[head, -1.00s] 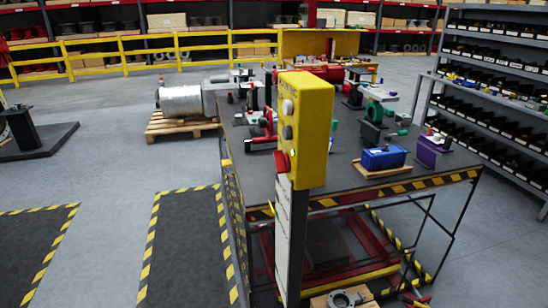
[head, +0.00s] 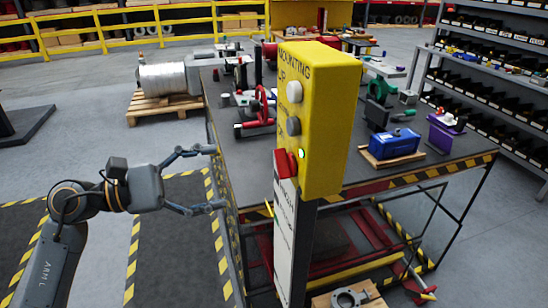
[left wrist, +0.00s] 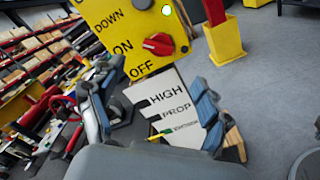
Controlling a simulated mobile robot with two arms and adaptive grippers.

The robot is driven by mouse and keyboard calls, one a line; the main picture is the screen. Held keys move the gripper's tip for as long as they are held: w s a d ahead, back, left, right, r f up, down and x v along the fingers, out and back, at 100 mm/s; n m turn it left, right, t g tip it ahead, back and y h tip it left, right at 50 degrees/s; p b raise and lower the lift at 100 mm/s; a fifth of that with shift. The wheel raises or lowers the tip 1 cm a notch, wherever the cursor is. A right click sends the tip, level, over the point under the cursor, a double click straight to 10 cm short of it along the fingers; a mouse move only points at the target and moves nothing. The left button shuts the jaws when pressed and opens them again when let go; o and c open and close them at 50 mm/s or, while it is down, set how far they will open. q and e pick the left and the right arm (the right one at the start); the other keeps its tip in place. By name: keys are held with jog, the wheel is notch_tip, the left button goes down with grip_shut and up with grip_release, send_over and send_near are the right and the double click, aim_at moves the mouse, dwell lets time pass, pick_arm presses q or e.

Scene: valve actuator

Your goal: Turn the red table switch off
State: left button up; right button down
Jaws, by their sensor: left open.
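The red switch (head: 287,163) is a knob low on the side face of a yellow control box (head: 320,120). In the left wrist view the red switch (left wrist: 158,44) sits just above the word OFF, with ON to its left; I cannot tell its exact setting. My left gripper (head: 218,177) is open and empty, left of the box and apart from the switch. In the left wrist view its spread fingers (left wrist: 158,100) are below the switch, in front of the white HIGH sign. My right gripper is not in view.
The box stands on a post at the near corner of a dark worktable (head: 345,185) holding valve parts and a blue box (head: 393,144). A wooden pallet (head: 165,105) with a metal cylinder is at back left. Shelves (head: 495,80) stand at right.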

aim_at(277, 164)
pick_arm(q)
jog(key=p+x, duration=0.4)
jog(key=x, duration=0.7)
jog(key=shift+w+r+p, duration=0.1)
jog(key=shift+p, duration=0.2)
jog(key=shift+w+d, duration=0.1)
jog(key=shift+d, duration=0.35)
jog(key=c, duration=1.2)
jog(key=shift+o, duration=0.2)
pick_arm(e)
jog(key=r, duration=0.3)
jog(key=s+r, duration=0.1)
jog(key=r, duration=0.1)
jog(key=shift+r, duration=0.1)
